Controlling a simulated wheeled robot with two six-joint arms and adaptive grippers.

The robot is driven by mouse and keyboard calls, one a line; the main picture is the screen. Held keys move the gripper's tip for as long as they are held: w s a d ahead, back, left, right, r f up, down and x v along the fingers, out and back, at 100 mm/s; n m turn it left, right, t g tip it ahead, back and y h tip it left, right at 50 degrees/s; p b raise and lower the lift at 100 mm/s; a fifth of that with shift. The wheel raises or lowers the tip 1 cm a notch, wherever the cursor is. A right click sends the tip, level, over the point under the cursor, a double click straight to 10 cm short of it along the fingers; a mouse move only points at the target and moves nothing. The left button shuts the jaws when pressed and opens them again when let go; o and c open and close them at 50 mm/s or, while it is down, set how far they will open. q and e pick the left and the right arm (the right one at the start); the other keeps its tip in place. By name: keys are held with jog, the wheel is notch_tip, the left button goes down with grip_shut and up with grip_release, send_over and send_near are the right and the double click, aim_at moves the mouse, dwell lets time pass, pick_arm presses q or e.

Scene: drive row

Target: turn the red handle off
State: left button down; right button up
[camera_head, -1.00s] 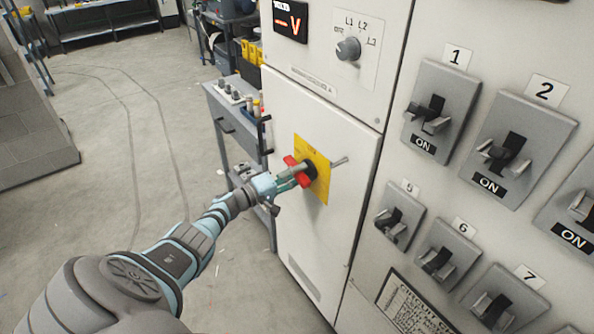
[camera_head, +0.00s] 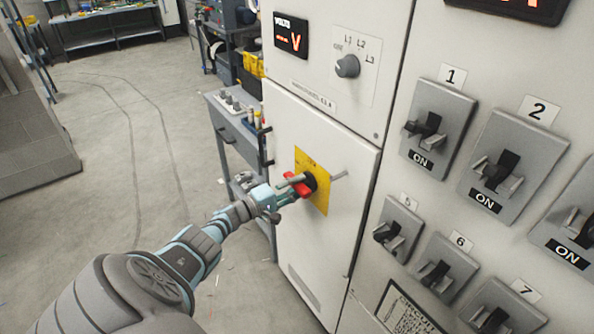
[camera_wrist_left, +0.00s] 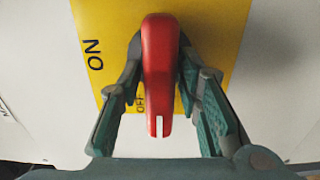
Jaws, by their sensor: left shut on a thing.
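The red handle (camera_head: 296,184) sits on a yellow plate (camera_head: 320,188) on the light cabinet door. My left gripper (camera_head: 291,190) is at the handle, shut on it. In the left wrist view the red handle (camera_wrist_left: 160,70) stands upright in the picture between the two fingers of my left gripper (camera_wrist_left: 163,85). Its white-marked end points to the bottom of that picture, next to the word OFF, which it partly hides. The word ON is on the yellow plate (camera_wrist_left: 215,30) to the left. My right gripper is not in view.
A selector knob (camera_head: 347,66) and a lit display (camera_head: 291,36) are above the door. Several black breaker switches, such as number 1 (camera_head: 428,128), are on the right panel. A grey cart (camera_head: 228,135) stands behind the arm at the cabinet's left. Open floor (camera_head: 110,190) lies left.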

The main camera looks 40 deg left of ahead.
pick_arm(q)
jog(key=c, duration=1.4)
grip_release()
jog(key=shift+w+d, duration=0.1)
jog(key=v, duration=1.2)
